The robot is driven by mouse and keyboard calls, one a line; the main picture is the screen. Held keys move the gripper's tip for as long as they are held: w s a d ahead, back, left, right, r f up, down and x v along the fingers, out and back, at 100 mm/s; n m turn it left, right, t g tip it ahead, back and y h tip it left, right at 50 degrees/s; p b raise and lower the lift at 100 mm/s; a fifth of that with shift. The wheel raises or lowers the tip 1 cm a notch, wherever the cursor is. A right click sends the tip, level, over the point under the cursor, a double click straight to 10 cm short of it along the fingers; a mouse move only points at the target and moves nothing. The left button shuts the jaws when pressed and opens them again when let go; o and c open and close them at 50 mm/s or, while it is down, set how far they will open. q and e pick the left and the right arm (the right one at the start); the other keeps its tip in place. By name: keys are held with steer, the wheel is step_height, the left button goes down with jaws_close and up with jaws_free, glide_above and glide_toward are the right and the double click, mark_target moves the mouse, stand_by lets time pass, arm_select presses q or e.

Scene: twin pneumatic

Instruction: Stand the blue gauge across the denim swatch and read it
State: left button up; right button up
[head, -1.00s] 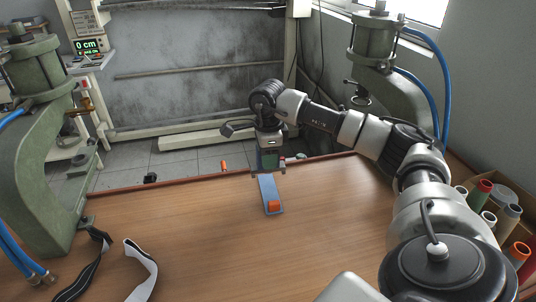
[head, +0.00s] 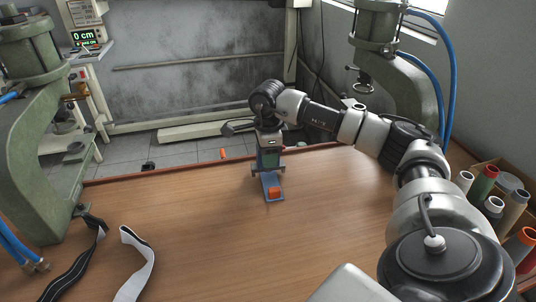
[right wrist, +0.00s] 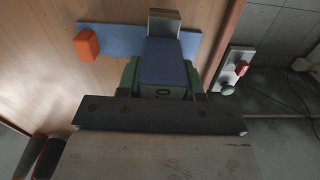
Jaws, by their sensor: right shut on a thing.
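The denim swatch (head: 266,184) is a narrow blue strip lying on the wooden table, with an orange block (head: 274,191) on its near end. The strip (right wrist: 117,40) also shows in the right wrist view. My right gripper (head: 268,168) is over the swatch's far part. In the right wrist view its green fingers (right wrist: 163,78) are shut on the blue gauge (right wrist: 164,62), a dark blue body with a grey end piece (right wrist: 164,23). The grey end overlaps the swatch; I cannot tell if they touch. The gauge's reading is not legible. My left gripper is not in view.
Green presses stand at the left (head: 35,130) and right (head: 395,75). A black-and-white strap (head: 136,262) lies at front left. A box of thread spools (head: 487,180) sits at the right.

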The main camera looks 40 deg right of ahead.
steer(key=shift+f, duration=0.45)
stand_by(0.9)
steer(key=o, duration=1.2)
steer(key=shift+c, duration=0.2)
step_height(320, 180, up, 11)
steer(key=shift+f+b, duration=0.1)
steer(key=shift+b, duration=0.45)
